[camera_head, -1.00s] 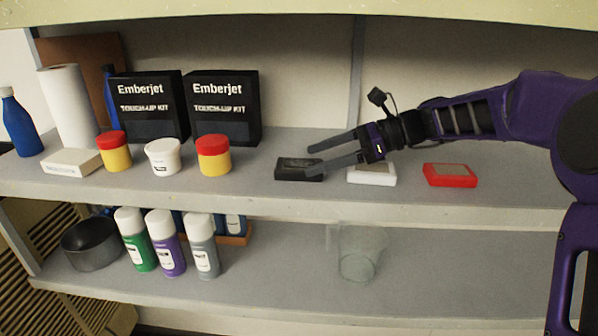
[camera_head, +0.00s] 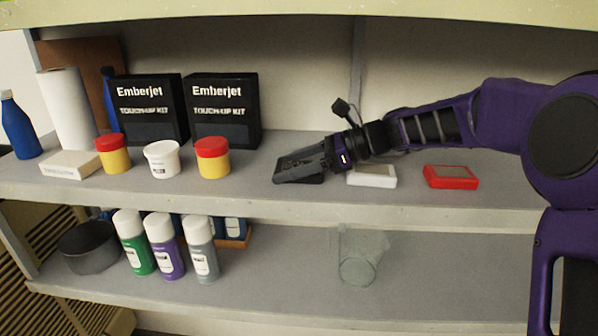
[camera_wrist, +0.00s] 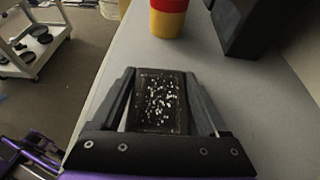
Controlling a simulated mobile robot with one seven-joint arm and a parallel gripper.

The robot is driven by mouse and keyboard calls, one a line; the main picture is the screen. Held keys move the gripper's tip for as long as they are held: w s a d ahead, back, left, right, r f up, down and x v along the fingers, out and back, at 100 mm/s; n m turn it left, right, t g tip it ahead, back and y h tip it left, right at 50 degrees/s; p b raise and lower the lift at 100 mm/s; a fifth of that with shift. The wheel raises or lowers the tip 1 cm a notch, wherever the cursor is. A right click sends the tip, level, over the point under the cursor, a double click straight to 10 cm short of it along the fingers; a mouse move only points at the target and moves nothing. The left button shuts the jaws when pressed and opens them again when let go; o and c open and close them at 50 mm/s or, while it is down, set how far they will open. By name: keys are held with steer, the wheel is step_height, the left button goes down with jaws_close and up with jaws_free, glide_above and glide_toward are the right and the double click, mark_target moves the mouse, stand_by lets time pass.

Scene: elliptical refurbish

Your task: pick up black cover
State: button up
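The black cover (camera_head: 300,163) is a flat dark rectangle at the middle of the upper shelf. In the wrist view its speckled top (camera_wrist: 158,102) lies between my two fingers. My gripper (camera_head: 290,167) reaches in from the right, with one finger along each long side of the cover. In the wrist view the fingers (camera_wrist: 158,95) lie very close to its sides, with a thin pale strip on the left. I cannot tell whether they press on it. The fingers hide parts of its edges.
On the upper shelf (camera_head: 240,195), a white cover (camera_head: 374,178) sits under my wrist and a red cover (camera_head: 450,176) further right. A red-lidded yellow jar (camera_head: 212,160) stands to the left, before black Emberjet boxes (camera_head: 222,110). A clear jug (camera_head: 358,258) is below.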

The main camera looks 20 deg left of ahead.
steer(key=shift+r, duration=0.1)
steer(key=c, duration=1.1)
